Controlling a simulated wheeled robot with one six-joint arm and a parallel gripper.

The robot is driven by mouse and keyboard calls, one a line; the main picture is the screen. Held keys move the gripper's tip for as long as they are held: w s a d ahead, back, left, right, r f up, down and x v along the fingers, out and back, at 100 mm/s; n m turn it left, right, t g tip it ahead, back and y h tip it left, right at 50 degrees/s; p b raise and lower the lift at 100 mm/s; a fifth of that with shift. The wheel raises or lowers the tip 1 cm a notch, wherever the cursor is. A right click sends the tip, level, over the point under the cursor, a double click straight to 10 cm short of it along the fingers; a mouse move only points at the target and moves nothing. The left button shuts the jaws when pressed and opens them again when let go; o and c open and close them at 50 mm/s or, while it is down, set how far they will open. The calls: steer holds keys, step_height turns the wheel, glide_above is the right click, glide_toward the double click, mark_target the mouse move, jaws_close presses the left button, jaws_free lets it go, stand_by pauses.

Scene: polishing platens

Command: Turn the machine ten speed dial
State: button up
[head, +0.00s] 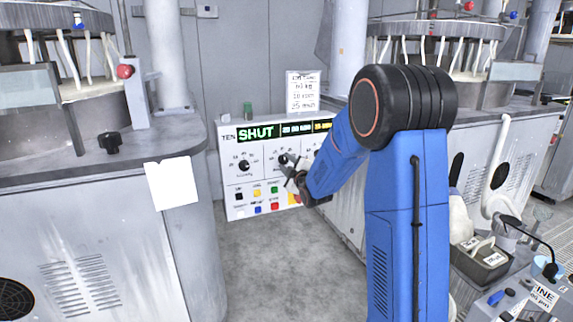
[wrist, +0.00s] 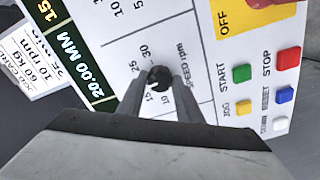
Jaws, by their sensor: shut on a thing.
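The machine ten control panel (head: 234,193) is white, marked TEN, with a green display reading SHUT. The speed dial (wrist: 158,72) is a small black knob with a SPEED rpm label and a printed scale around it; it shows in the head view (head: 283,158) just past my fingertips. My gripper (head: 289,171) reaches the panel from the right. In the wrist view my gripper (wrist: 160,90) has one finger on each side of the dial and is shut on it. The lower part of the dial is hidden between the fingers.
Another black dial (head: 244,166) is left of the speed dial. Below are coloured buttons, including green START (wrist: 241,73) and red STOP (wrist: 289,60); a yellow OFF plate (wrist: 232,17) is close by. A job card (head: 302,90) stands on top. Machine bodies flank the panel; the floor before it is clear.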

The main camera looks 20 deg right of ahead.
steer(key=n, duration=1)
steer(key=shift+f+n, duration=0.1)
steer(key=shift+n, duration=2.2)
steer(key=o, duration=1)
steer(key=shift+o, duration=0.2)
steer(key=shift+s, duration=0.1)
steer(key=s, duration=1.7)
